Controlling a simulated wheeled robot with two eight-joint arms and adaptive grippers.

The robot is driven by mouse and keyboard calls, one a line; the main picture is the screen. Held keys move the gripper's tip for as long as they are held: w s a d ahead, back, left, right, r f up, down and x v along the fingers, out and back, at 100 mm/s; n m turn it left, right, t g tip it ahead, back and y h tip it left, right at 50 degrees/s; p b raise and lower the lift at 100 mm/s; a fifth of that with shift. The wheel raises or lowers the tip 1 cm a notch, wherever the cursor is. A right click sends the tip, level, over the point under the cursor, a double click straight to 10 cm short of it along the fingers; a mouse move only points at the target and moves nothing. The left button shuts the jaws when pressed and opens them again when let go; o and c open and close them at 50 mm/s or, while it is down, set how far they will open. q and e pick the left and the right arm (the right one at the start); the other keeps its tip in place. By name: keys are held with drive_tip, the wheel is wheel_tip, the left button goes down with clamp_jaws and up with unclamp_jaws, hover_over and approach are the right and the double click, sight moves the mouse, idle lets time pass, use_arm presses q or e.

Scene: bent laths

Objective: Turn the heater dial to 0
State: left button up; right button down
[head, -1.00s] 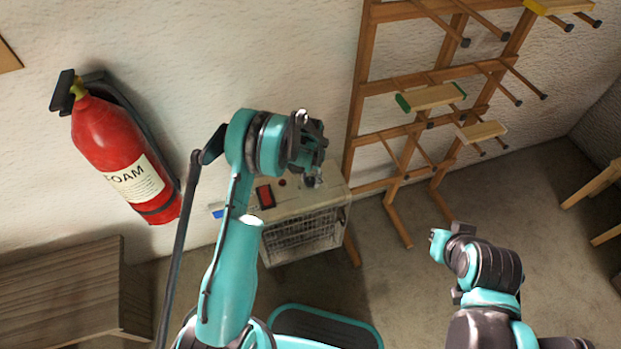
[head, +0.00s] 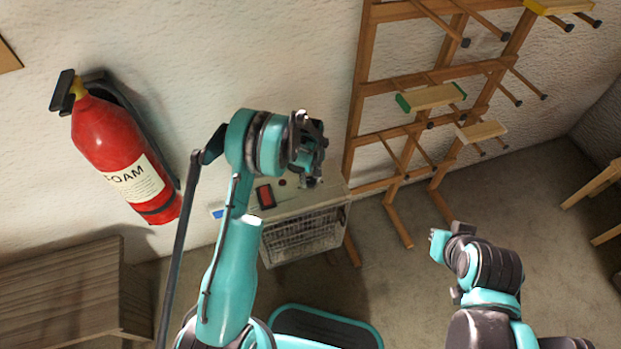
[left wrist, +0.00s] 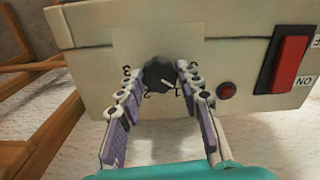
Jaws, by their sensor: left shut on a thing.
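The heater (head: 303,236) is a pale box with a wire grille, standing against the wall. Its dial (left wrist: 157,73) is a dark round knob on the top panel, with numerals 3, 2 and 1 visible around it. The dial's white mark points to the lower right in the left wrist view, near the 1. The 0 is not visible. My left gripper (left wrist: 157,78) is shut on the dial, one finger on each side. In the head view, my left gripper (head: 311,178) hides the dial. My right gripper (head: 440,243) is far from the heater; its fingers are unclear.
A red switch (left wrist: 290,64) and a small red lamp (left wrist: 227,91) sit beside the dial. A wooden rack (head: 353,120) with pegs stands right of the heater. A red extinguisher (head: 112,140) hangs at left above a wooden cabinet (head: 60,290). Floor at right is partly clear.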

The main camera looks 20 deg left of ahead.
sight(311, 181)
use_arm(q)
drive_tip(key=n, duration=0.3)
drive_tip(key=shift+n, duration=2.1)
drive_tip(key=o, duration=1.2)
drive_tip(key=shift+c, duration=0.2)
wheel_tip(311, 181, up, 12)
